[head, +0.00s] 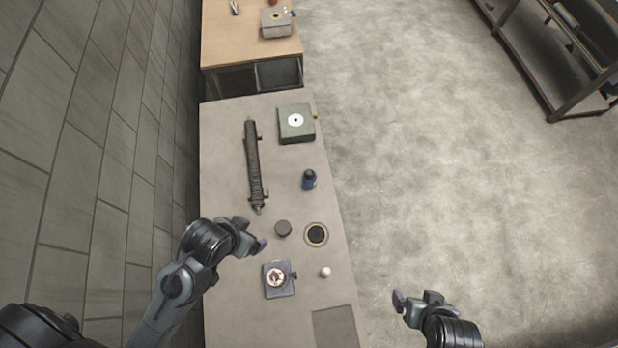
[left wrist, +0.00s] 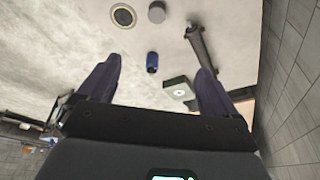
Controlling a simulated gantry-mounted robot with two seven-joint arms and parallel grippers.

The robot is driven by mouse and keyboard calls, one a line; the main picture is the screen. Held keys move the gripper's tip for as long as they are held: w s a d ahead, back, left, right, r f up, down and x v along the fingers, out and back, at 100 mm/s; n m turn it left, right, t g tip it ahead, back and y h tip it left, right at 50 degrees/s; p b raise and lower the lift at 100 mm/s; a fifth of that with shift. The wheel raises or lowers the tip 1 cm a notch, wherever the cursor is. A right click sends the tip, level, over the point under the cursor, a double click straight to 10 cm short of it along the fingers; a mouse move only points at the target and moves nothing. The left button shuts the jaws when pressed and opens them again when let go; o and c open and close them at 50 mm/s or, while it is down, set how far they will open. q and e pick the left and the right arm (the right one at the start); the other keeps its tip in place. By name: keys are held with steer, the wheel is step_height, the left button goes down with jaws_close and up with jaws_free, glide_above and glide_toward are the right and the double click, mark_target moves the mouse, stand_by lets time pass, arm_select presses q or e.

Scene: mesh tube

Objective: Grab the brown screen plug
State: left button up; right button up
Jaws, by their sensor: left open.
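A round disc with a tan-brown rim and dark centre (head: 316,234) lies flat on the table; it also shows at the top of the left wrist view (left wrist: 123,16). It is the nearest match to the brown screen plug, but I cannot tell for certain. A dark grey round piece (head: 283,228) sits just left of it, also in the left wrist view (left wrist: 157,12). My left gripper (head: 252,236) is open and empty, above the table left of both pieces. My right gripper (head: 416,299) appears open and empty, off the table's right side over the floor.
A long dark tube (head: 253,165) lies at the left. A blue bottle (head: 309,180) and green box (head: 297,124) stand farther back. A grey block with a dial (head: 278,290) and small white knob (head: 325,272) are nearer. A wooden table (head: 235,45) adjoins behind.

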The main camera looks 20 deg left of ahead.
arm_select(q)
steer(key=c, duration=0.7)
